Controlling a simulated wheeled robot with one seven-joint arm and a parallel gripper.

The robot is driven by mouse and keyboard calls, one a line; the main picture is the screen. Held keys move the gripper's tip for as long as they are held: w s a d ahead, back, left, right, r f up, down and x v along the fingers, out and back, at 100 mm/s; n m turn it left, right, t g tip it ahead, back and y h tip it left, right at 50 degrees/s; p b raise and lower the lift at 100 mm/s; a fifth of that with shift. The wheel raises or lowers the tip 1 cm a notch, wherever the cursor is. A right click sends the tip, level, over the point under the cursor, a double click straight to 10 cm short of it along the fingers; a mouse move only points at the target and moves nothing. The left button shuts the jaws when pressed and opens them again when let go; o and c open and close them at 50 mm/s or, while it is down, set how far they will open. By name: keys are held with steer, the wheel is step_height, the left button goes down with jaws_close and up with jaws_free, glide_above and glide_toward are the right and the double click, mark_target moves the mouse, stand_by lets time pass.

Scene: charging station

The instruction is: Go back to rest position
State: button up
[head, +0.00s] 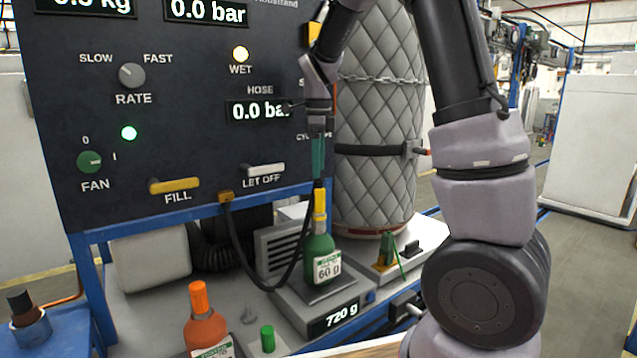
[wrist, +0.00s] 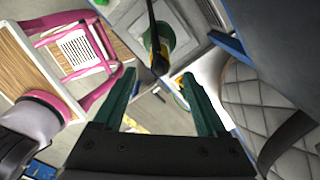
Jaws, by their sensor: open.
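My gripper (head: 318,178) is in the head view, pointing down with teal fingers, just above a green bottle. In the wrist view its two fingers (wrist: 158,78) are spread apart with nothing held between them. The green bottle (head: 320,258), labelled 60 g, stands upright on a scale (head: 335,306) that reads 720 g. A yellow connector (head: 320,202) with a black hose (head: 262,278) is on top of the bottle. In the wrist view the green bottle (wrist: 166,38) and the hose (wrist: 154,30) lie beyond the fingertips.
The dark control panel (head: 180,110) stands close behind my gripper; its FILL lever (head: 174,186) and LET OFF lever (head: 265,170) stick out. A quilted grey cylinder (head: 375,190) stands right of my gripper. An orange bottle (head: 205,325) and a small green cap (head: 267,338) are in front.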

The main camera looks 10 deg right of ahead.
steer(key=shift+r, duration=0.75)
steer(key=shift+s+d+r, duration=0.1)
steer(key=shift+r, duration=0.05)
steer(key=s+d+r+n+t, duration=0.2)
steer(key=s+r+n, duration=0.1)
steer(key=s+n, duration=0.3)
steer(key=s+d+r+n+t+y, duration=0.1)
steer(key=s+r+n+t, duration=0.1)
steer(key=s+n, duration=0.4)
steer(key=s+d+r+n+t+y, duration=0.1)
steer(key=s+d+r+n+t, duration=0.1)
steer(key=s+n, duration=0.4)
steer(key=s+r+t, duration=0.1)
steer(key=s+r, duration=0.1)
steer(key=s, duration=0.2)
steer(key=shift+d+r+n, duration=0.15)
steer(key=shift+d+n, duration=0.15)
